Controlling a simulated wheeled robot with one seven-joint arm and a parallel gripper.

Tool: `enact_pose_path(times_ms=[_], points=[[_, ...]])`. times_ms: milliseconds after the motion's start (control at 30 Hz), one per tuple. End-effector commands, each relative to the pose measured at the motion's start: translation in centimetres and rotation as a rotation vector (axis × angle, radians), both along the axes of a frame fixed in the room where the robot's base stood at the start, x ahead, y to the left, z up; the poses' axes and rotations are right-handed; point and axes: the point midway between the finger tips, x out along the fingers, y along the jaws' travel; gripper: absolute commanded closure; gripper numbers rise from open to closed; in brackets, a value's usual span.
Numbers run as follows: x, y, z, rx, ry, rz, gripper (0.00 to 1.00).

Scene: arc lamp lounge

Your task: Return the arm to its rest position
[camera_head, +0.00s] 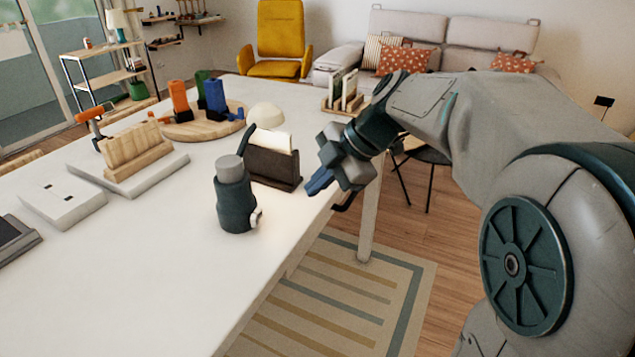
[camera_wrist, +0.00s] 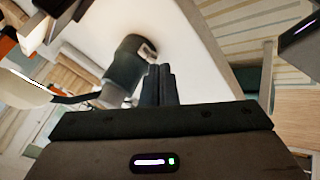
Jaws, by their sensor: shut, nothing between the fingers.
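My gripper (camera_head: 318,184) is at the right edge of the white table, its blue fingers pointing down and left. In the wrist view the two dark fingers of my gripper (camera_wrist: 158,84) lie together, shut and empty. My arm reaches in from the right of the head view, bent at the elbow. A dark bottle with a grey lid (camera_head: 235,200) stands upright on the table, left of my gripper and apart from it. The bottle also shows in the wrist view (camera_wrist: 125,68), just beyond the fingers.
A dark holder (camera_head: 273,166) with a pale insert stands close to my gripper. The white table (camera_head: 130,270) also carries a wooden rack (camera_head: 135,150) and a round wooden tray (camera_head: 180,132) with coloured items. A striped rug (camera_head: 330,300) and open floor lie to the right.

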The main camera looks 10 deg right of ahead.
Motion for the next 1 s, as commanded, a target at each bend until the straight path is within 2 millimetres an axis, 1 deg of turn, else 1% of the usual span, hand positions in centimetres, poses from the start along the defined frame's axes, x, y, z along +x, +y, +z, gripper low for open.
enact_pose_path(times_ms=[267,367,433,567,700,1000], points=[[-0.1,0.0,0.0,-0.001,0.003,-0.004,1.0],[-0.5,-0.1,0.1,-0.007,0.031,-0.043,1.0],[-1.2,-0.3,0.2,-0.016,0.075,-0.104,1.0],[-3.0,-0.9,0.1,-0.043,0.187,-0.286,1.0],[-5.2,-1.8,-0.1,-0.07,0.305,-0.518,1.0],[-9.6,-4.0,-0.5,-0.091,0.478,-1.028,1.0]])
